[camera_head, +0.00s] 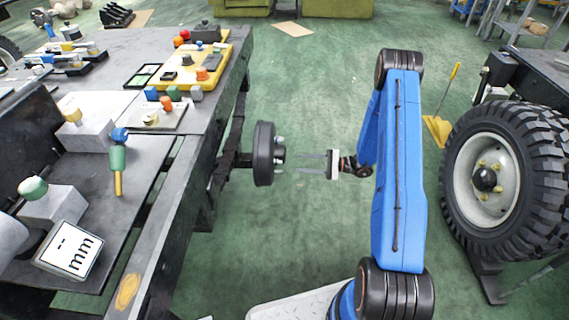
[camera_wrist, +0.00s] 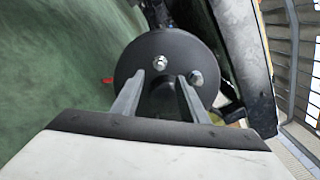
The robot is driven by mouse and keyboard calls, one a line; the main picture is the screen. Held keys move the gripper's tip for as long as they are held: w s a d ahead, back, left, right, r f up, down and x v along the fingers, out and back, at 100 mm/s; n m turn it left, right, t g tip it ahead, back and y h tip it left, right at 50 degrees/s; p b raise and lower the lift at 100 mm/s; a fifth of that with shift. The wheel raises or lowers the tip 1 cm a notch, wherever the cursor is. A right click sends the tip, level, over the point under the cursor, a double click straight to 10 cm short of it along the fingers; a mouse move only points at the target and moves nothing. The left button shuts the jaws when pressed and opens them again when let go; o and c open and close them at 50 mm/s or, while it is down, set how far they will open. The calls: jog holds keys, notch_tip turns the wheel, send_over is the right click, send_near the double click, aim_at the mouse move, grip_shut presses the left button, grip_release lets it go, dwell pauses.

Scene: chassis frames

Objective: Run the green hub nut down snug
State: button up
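The black hub drum (camera_head: 264,153) is mounted on the side of the dark frame, its face toward my gripper. Silver studs or nuts show on that face, one of them in the wrist view (camera_wrist: 160,63). I cannot make out a green nut on the hub; its centre and lower face are partly hidden by my fingers in the wrist view. My gripper (camera_head: 310,163) is level with the hub, just right of it, fingers pointing at it. Its fingers (camera_wrist: 158,98) are apart with nothing held between them, and in the head view their tips stop short of the hub face.
A workbench (camera_head: 130,55) at left carries a yellow tray (camera_head: 190,75) and a small board (camera_head: 155,118) with coloured pieces, one greenish (camera_head: 197,93). A large wheel (camera_head: 490,180) stands at right.

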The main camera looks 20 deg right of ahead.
aim_at(276, 162)
jog(key=x, duration=0.8)
jog(key=shift+a, duration=0.4)
jog(key=shift+w, duration=0.1)
grip_shut()
